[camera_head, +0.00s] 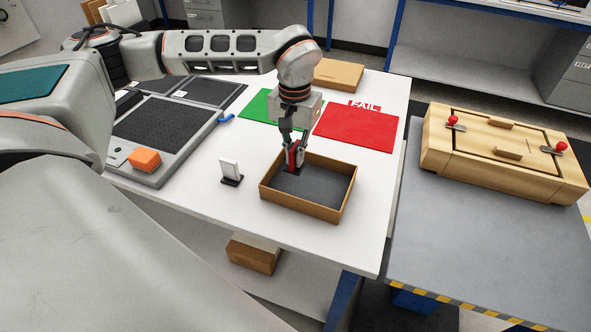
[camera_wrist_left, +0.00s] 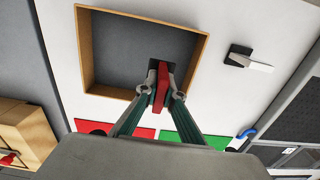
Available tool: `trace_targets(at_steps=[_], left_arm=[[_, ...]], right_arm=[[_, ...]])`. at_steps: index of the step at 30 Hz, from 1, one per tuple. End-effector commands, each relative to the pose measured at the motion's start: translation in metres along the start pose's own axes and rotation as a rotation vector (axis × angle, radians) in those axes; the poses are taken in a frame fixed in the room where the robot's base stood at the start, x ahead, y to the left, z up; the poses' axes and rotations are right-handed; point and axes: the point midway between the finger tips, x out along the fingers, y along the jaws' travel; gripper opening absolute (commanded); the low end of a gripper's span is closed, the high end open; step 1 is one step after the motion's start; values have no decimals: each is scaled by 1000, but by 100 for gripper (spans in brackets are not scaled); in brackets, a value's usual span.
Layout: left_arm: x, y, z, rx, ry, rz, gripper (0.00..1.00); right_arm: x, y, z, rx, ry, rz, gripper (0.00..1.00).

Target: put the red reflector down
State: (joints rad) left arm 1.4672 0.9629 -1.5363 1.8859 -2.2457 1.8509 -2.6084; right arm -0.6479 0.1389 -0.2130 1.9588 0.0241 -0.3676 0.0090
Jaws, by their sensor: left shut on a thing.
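The red reflector (camera_head: 291,157) is upright between the fingertips of my left gripper (camera_head: 293,152), which is shut on it. It sits at the back-left part of the wooden tray (camera_head: 303,208), which has a dark grey floor. In the left wrist view the reflector (camera_wrist_left: 162,85) is pinched between the two fingers of the gripper (camera_wrist_left: 160,93), over the tray (camera_wrist_left: 87,50) near its wall. A dark patch shows beside the reflector; I cannot tell if it is a base or shadow, or whether the reflector touches the floor. My right gripper is out of view.
A white plate on a black base (camera_head: 231,172) stands left of the tray. A green mat (camera_head: 258,105) and a red FAIL mat (camera_head: 355,128) lie behind. An orange block (camera_head: 145,160) sits on a grey unit at left. A wooden box with red knobs (camera_head: 500,150) stands at right.

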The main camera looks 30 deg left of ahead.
Motion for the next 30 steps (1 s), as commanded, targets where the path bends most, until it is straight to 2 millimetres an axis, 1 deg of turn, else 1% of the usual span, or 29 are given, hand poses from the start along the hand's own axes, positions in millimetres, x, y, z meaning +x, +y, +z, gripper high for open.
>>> trace_targets(at_steps=[1, 5, 7, 12, 15, 26, 27, 29, 30], left_arm=[[5, 0, 0, 0, 0, 0, 0], [10, 0, 0, -1, 1, 0, 0], [16, 0, 0, -1, -1, -1, 0], [42, 0, 0, 0, -3, -1, 0], [51, 0, 0, -1, 0, -1, 0], [53, 0, 0, -1, 1, 0, 0], [54, 0, -1, -1, 1, 0, 10], [53, 0, -1, -1, 2, 0, 24], [53, 0, 0, -1, 1, 0, 24]], right_arm=[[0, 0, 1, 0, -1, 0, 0], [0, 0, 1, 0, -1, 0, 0], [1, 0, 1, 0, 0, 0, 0], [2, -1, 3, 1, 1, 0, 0], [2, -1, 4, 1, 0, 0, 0], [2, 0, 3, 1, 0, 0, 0], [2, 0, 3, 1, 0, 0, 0], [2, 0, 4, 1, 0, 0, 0], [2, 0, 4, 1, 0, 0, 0]])
